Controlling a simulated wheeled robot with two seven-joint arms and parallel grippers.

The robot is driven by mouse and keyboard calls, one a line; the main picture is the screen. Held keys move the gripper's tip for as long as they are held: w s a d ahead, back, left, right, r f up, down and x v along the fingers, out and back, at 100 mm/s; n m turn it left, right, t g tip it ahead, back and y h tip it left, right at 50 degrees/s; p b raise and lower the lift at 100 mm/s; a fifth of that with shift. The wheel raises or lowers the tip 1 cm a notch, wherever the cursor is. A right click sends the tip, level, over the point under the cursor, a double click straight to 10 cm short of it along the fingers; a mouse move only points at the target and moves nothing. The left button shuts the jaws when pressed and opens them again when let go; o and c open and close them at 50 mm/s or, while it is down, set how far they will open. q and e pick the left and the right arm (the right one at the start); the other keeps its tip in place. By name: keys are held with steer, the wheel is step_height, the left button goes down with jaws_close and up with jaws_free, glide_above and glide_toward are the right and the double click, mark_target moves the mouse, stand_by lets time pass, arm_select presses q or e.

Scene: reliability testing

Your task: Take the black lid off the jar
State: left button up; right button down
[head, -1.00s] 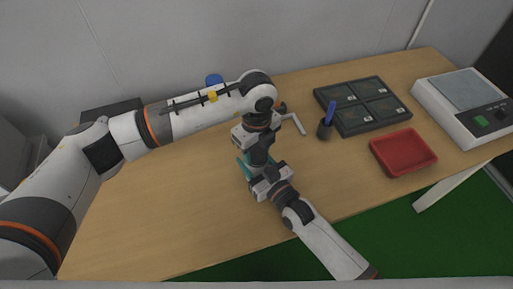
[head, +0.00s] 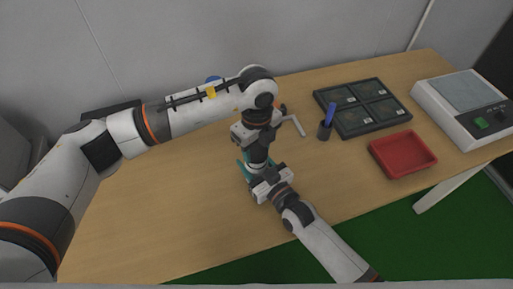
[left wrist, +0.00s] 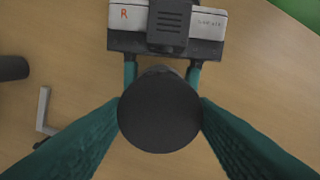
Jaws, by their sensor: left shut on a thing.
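The black lid (left wrist: 160,112) is a round dark disc in the left wrist view. My left gripper (head: 258,148) points down from above, and its teal fingers are shut on the lid's two sides. My right gripper (head: 256,172) comes in from the front, below the left one. In the left wrist view its two teal fingers (left wrist: 162,75) reach along both sides of the jar under the lid. The jar (head: 257,157) is mostly hidden by the grippers and lid, with only a small pale part showing. I cannot tell how wide any gap between lid and jar is.
A dark cup with a blue pen (head: 325,128), a dark divided tray (head: 342,106), a red tray (head: 403,154) and a white scale (head: 462,105) stand to the right. A grey crank-like handle (head: 298,125) is close behind the grippers. The table's left part is clear.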

mark_target(257, 150)
arm_select(q)
steer(key=shift+r, duration=0.35)
steer(key=shift+r, duration=2)
arm_select(e)
steer(key=shift+c, duration=2.3)
jaws_free()
steer(key=shift+s, duration=0.1)
